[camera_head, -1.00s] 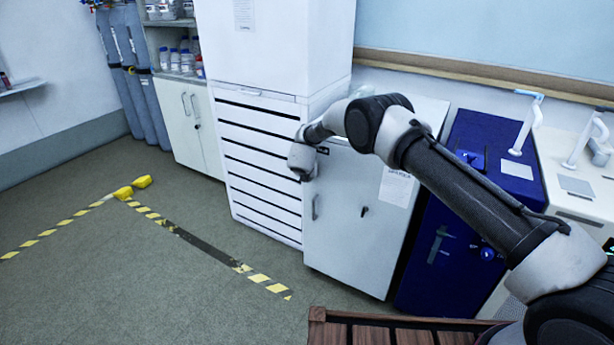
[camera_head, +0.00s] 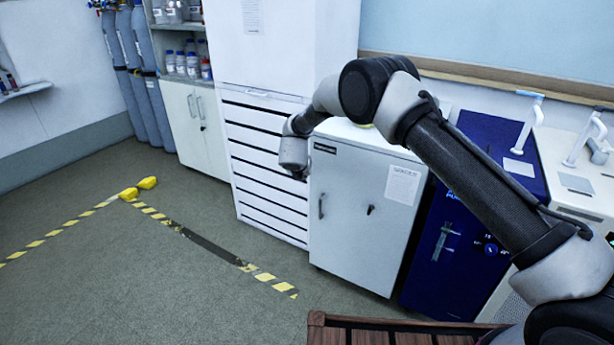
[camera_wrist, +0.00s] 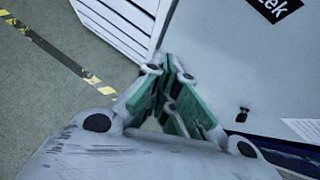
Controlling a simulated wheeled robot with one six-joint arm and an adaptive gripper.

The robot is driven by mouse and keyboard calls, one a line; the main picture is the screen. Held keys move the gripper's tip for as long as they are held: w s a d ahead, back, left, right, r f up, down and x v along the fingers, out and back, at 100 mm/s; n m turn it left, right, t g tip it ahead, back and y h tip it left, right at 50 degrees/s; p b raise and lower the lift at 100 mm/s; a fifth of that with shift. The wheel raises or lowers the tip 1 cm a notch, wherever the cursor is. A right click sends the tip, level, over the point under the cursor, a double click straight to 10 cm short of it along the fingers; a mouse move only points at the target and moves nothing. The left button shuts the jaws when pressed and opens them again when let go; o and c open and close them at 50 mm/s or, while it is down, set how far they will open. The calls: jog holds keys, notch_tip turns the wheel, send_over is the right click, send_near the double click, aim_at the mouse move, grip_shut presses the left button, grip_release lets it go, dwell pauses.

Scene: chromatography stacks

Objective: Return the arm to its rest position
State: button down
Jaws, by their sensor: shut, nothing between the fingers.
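My arm (camera_head: 465,165) reaches from the lower right across the head view, bent at a high elbow with its wrist folded down. My wrist end (camera_head: 293,153) hangs in front of the white drawer stack, by the upper left corner of the white cabinet. The fingers are not clear in the head view. In the wrist view my gripper (camera_wrist: 169,70) shows green pads, with its fingertips together and nothing between them.
The white cabinet (camera_head: 345,225) and the blue cabinet (camera_head: 450,250) stand below my arm. The slatted white stack (camera_head: 265,150) is close behind the wrist. Yellow-black tape (camera_head: 155,214) marks the open floor at left. A brown wooden surface (camera_head: 316,335) is at the bottom.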

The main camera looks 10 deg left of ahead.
jog(key=s+a+f+n+g+y, duration=0.1)
jog(key=s+a+n+y, duration=0.15)
jog(key=n, duration=0.55)
jog(key=s+a+n+g+y, duration=0.1)
jog(key=s+n+y, duration=0.25)
jog(key=n, duration=0.35)
jog(key=s+d+r+n+g, duration=0.3)
jog(key=s+d+r+n, duration=0.2)
jog(key=s+r+n, duration=0.35)
jog(key=s+d+r+n+h, duration=0.2)
jog(key=s+d+r+n, duration=0.2)
jog(key=s+d+r, duration=0.5)
jog(key=s+d+r+n+h, duration=0.1)
jog(key=s+d+r+n, duration=0.3)
jog(key=d, duration=1.8)
jog(key=s+d+r+n+h, duration=0.2)
jog(key=s+d+r+n, duration=0.3)
jog(key=s+d+r, duration=1)
jog(key=s, duration=0.7)
jog(key=shift+s+d+h, duration=0.2)
jog(key=shift+s+h, duration=0.1)
jog(key=shift+s, duration=0.05)
